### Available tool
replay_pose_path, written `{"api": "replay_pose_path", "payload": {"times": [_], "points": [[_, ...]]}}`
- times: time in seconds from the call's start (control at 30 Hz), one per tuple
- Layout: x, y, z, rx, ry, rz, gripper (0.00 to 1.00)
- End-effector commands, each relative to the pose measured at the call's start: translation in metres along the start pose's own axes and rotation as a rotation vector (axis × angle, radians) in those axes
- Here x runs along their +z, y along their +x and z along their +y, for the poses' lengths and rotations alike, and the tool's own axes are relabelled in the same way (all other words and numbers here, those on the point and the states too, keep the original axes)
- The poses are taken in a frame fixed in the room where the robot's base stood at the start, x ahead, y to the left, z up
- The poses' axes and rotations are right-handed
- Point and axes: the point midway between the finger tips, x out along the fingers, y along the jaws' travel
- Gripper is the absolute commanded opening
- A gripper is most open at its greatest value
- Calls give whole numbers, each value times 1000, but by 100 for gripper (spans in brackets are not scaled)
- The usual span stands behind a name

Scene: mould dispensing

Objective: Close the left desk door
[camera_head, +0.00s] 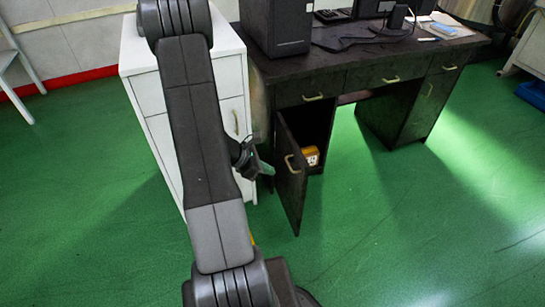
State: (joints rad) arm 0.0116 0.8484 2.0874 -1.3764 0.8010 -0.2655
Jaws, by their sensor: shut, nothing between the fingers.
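The dark desk (345,75) stands at the top middle and right. Its left door (288,180) is open and swung out toward me, with a pale handle on its face. The dark cupboard opening behind it shows a small yellow-orange box (311,156) at the bottom. My gripper (268,169) is shut and empty, just left of the door at about handle height. It points right toward the door face. I cannot tell whether the tip touches the door.
A white cabinet (150,100) stands left of the desk, partly behind my arm. The right desk door (428,95) looks closed. Green floor in front of the desk is clear.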

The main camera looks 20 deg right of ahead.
Motion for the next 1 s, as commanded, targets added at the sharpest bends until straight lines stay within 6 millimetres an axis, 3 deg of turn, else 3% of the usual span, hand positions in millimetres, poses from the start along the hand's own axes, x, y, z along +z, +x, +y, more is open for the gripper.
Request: {"api": "replay_pose_path", "payload": {"times": [0.27,0.73,1.0], "points": [[-5,18,5,10,-37,-4,0],[-5,106,4,7,-34,-3,0],[20,125,7,11,-33,-3,0]]}}
